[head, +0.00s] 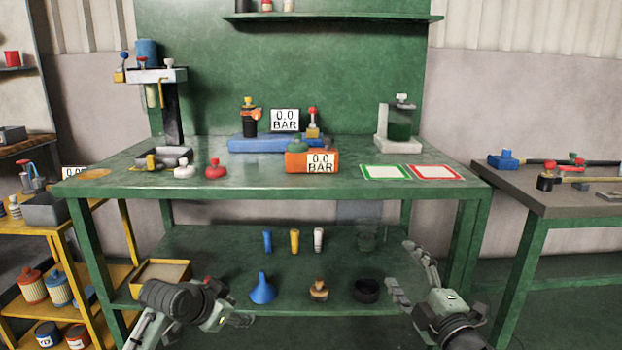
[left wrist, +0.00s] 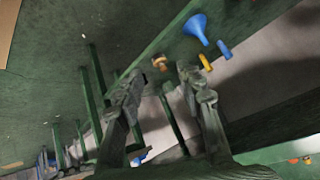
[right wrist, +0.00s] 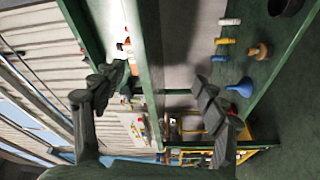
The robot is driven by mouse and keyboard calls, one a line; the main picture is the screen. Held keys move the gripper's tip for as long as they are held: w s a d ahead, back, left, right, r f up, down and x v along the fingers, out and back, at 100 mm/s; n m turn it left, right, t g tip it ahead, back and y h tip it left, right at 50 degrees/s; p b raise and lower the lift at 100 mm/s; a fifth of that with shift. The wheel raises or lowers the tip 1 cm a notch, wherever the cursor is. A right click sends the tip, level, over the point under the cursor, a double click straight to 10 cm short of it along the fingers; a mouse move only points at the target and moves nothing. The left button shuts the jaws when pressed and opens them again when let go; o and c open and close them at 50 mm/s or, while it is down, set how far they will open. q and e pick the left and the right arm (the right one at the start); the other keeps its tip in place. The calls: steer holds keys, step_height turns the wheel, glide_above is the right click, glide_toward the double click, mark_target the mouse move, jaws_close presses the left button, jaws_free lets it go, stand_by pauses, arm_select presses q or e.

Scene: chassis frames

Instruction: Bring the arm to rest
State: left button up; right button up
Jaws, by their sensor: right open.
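My left gripper (head: 230,303) is in front of the green workbench at the lower left of the head view. Its two fingers stand apart with nothing between them in the left wrist view (left wrist: 158,85). My right gripper (head: 410,273) is in front of the bench at the lower right, its fingers spread and empty. The right wrist view (right wrist: 155,85) also shows a clear gap between its fingers. Both grippers are below the level of the green bench top (head: 250,185) and hold nothing.
The bench's lower shelf (head: 210,245) carries a blue funnel (head: 263,290), a black bowl (head: 366,290) and a cardboard-coloured box (head: 160,273). A yellow rack (head: 60,235) stands left and another table (head: 560,200) right. Gauges, valves and two framed mats (head: 385,172) are on the bench top.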

steer(key=s+d+f+m+g+h, duration=0.4)
steer(key=s+f, duration=0.3)
steer(key=f, duration=0.4)
steer(key=s+d+f+m+g+h, duration=0.2)
steer(key=s+d+f+m+g, duration=0.15)
steer(key=s+f+m, duration=0.55)
arm_select(q)
steer(key=s+a+f+n+g+y, duration=0.1)
steer(key=s+a+f+n, duration=0.1)
steer(key=s+f, duration=0.5)
steer(key=s+a+f+n+g+y, duration=0.1)
steer(key=s+a+f, duration=0.4)
steer(key=s, duration=0.9)
steer(key=s+a+f+n+g+y, duration=0.2)
steer(key=s+a+f+n+g, duration=0.1)
steer(key=s+f, duration=0.8)
steer(key=shift+s+a+f, duration=0.25)
steer(key=shift+s+a, duration=0.05)
steer(key=shift+a, duration=0.3)
arm_select(e)
steer(key=s+f+m+g, duration=0.1)
steer(key=s+f+g, duration=0.3)
steer(key=s, duration=0.5)
steer(key=s+f+m+g, duration=0.2)
steer(key=s+f+g, duration=0.1)
steer(key=s+f, duration=0.5)
steer(key=shift+s+d+f+g, duration=0.35)
steer(key=shift+f, duration=0.4)
